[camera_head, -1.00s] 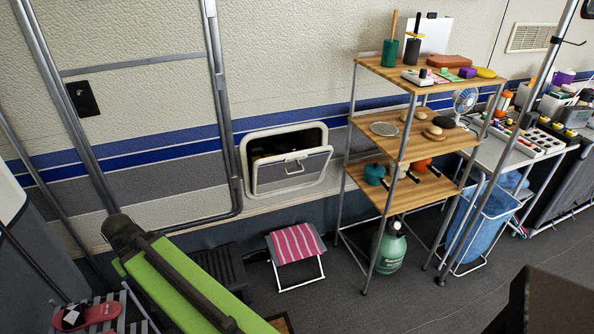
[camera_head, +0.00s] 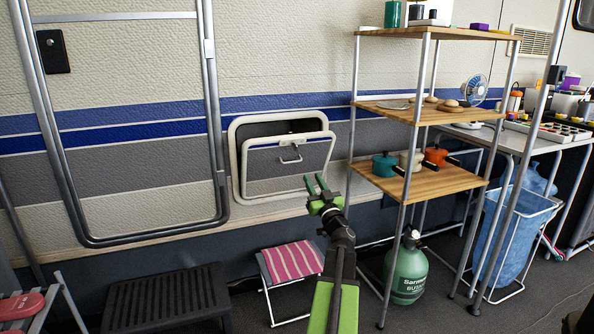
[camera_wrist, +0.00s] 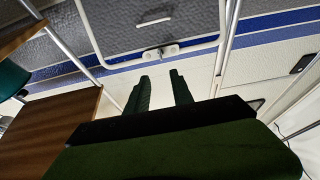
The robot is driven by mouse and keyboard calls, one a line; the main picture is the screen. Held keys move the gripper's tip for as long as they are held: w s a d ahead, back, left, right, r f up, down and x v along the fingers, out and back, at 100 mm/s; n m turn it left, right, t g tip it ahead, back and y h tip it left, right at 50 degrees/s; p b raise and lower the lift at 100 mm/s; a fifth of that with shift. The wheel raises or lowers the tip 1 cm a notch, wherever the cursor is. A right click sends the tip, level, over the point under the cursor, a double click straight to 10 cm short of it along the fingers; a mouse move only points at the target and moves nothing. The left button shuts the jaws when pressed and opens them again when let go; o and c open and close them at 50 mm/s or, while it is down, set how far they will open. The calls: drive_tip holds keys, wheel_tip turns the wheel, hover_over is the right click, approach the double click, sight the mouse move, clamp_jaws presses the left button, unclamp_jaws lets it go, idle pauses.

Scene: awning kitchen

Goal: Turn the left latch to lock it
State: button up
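A grey hatch door (camera_head: 265,172) in a white frame on the caravan wall leans outward, with a dark gap along its top. A white fitting (camera_head: 292,139) sits at the door's top edge, with a small handle (camera_head: 291,157) below it. The fitting (camera_wrist: 160,53) and handle (camera_wrist: 155,21) also show in the wrist view, which looks upside down. I cannot tell which part is the left latch or its turn. My gripper (camera_head: 316,183) is in front of the hatch's lower right, apart from it. Its two fingers (camera_wrist: 161,82) are spread and empty.
A wooden shelf rack (camera_head: 431,184) with pots stands close right of my gripper. A pink-striped stool (camera_head: 292,263) and a black step (camera_head: 166,298) are below. A metal-framed door (camera_head: 130,130) is left of the hatch. A green gas bottle (camera_head: 407,268) stands under the rack.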

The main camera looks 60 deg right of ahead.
sight(293, 142)
drive_tip(key=p+x, duration=0.3)
drive_tip(key=x, duration=0.5)
drive_tip(key=p+x, duration=0.4)
drive_tip(key=x, duration=0.5)
drive_tip(key=shift+w+r, duration=0.1)
drive_tip(key=shift+r, duration=0.2)
clamp_jaws()
drive_tip(key=shift+d, duration=0.15)
